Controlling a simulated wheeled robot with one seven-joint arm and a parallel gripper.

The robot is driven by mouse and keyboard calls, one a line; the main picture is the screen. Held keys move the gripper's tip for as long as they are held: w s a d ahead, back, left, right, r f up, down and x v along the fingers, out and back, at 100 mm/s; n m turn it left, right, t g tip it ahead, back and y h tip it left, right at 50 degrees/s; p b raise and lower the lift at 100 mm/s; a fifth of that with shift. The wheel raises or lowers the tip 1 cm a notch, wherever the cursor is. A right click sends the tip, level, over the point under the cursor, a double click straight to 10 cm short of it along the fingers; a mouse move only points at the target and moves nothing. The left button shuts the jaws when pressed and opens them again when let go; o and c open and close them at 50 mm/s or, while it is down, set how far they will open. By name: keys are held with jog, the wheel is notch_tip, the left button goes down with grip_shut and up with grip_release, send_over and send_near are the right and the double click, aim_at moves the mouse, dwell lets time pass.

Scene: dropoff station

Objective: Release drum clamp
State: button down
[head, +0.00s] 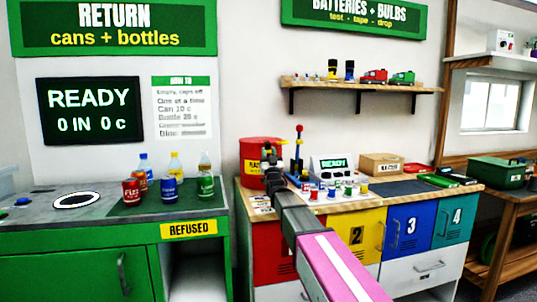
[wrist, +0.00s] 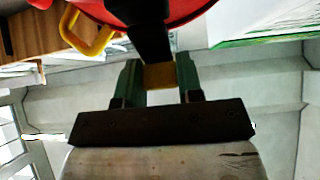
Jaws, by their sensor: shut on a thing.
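The red drum (head: 252,150) stands on the bench's left end in the head view, with a yellow label on its front. In the wrist view the drum (wrist: 190,12) fills the top edge, with a yellow handle (wrist: 78,32) at its left. A black clamp lever (wrist: 150,38) reaches from the drum toward my gripper and ends in a yellow-brown tip (wrist: 160,76). My gripper (wrist: 160,78) is shut on this lever end, with a green finger on each side. In the head view my gripper (head: 269,160) is in front of the drum and hides part of it.
Several small batteries (head: 340,190) stand on a white tray right of my arm. A dark upright stick (head: 298,150) is just right of the drum. A cardboard box (head: 381,164) and a dark mat (head: 400,187) lie further right. Numbered lockers (head: 410,230) front the bench.

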aim_at(268, 148)
jog(key=c, duration=0.8)
grip_release()
jog(key=shift+o, duration=0.2)
jog(key=shift+s+f, duration=0.1)
jog(key=v, duration=0.3)
jog(key=shift+s+d, duration=0.1)
jog(key=shift+s, duration=0.35)
jog(key=s+d, duration=0.3)
jog(key=s, duration=0.7)
jog(key=shift+s, duration=0.25)
jog(key=shift+c, duration=0.3)
